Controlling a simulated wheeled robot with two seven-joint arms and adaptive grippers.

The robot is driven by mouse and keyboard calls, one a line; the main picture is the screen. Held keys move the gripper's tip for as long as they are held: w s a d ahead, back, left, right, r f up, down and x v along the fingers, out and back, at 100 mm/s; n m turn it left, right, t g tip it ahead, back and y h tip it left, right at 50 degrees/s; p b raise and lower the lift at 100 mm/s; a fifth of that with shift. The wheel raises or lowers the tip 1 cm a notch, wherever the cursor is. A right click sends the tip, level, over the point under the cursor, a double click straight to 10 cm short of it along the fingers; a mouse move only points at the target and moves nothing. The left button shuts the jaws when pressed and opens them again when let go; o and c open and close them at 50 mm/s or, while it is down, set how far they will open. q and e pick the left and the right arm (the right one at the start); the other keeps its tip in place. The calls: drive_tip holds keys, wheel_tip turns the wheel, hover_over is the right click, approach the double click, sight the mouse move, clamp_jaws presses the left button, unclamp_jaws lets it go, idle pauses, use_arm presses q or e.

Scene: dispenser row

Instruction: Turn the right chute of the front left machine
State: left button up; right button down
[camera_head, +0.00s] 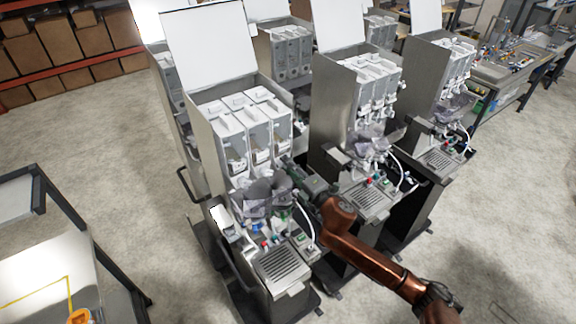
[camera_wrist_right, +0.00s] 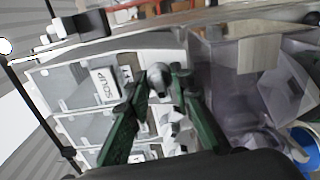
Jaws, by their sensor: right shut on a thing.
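The front left machine (camera_head: 204,140) is a steel dispenser with an open white lid, white canisters and small chutes at their lower fronts. My right gripper (camera_head: 288,168) reaches in from the right to the lower front of its right canister. In the right wrist view, the green fingers (camera_wrist_right: 160,84) are closed around a small light-grey rounded piece (camera_wrist_right: 158,73), which appears to be the right chute. The fingers partly hide it, so its exact turn cannot be told. In the head view my gripper covers this chute. My left gripper is not in view.
Smoky translucent hoppers (camera_head: 252,206) sit just below the canisters, above a drip grille (camera_head: 281,264). A second machine (camera_head: 330,105) stands close on the right, near my right arm. A dark-framed table (camera_head: 38,198) is at the left; the floor between is clear.

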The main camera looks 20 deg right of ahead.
drive_tip(key=n, duration=0.4)
drive_tip(key=shift+f+n, duration=0.1)
drive_tip(key=shift+n, duration=0.2)
drive_tip(key=shift+p, duration=0.3)
drive_tip(key=c, duration=2)
unclamp_jaws()
drive_tip(key=shift+c, duration=0.2)
drive_tip(key=v, duration=1.2)
